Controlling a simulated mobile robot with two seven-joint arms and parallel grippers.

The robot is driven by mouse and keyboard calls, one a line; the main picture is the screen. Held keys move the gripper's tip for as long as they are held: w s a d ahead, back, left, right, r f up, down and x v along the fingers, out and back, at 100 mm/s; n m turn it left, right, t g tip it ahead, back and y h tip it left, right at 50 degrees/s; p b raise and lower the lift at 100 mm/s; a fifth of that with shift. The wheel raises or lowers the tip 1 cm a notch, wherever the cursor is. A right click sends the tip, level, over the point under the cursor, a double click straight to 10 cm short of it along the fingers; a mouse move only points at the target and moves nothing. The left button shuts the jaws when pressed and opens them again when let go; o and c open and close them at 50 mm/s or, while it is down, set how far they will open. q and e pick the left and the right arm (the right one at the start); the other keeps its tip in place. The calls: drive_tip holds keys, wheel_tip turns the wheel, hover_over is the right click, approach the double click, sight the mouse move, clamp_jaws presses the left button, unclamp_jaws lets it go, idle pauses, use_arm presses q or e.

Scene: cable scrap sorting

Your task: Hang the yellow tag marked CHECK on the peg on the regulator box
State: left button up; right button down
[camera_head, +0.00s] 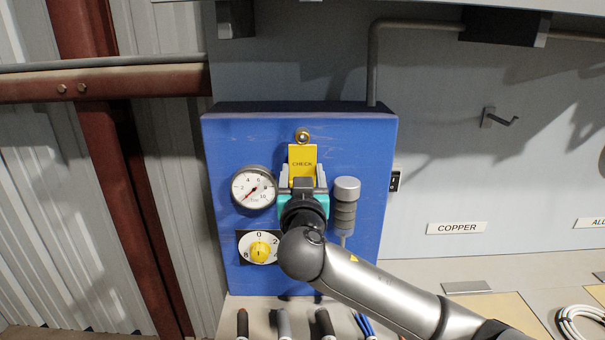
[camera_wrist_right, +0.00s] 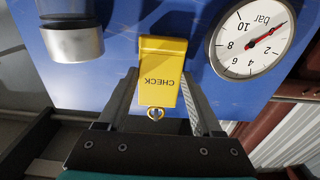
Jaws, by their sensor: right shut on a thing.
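The yellow tag (camera_head: 303,155) marked CHECK is upright against the front of the blue regulator box (camera_head: 345,130). My right gripper (camera_head: 303,180) is shut on its side edges. The wrist view shows the tag (camera_wrist_right: 163,75) upside down between the two fingers (camera_wrist_right: 163,85). A small yellow ring (camera_wrist_right: 155,113) is at the tag's upper end. The peg (camera_head: 303,136) shows at that ring, just above the tag; a grey tip appears inside the ring in the wrist view. I cannot tell how far the ring is over the peg. My left gripper is not in view.
A pressure gauge (camera_head: 254,187) is left of the gripper and a grey cylinder (camera_head: 345,205) right of it. A yellow dial knob (camera_head: 260,250) is below. Tool handles (camera_head: 283,323) stand at the bottom. A wall hook (camera_head: 500,119) and COPPER label (camera_head: 457,228) are right.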

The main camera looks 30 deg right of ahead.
unclamp_jaws()
drive_tip(key=shift+s, duration=0.1)
idle(0.3)
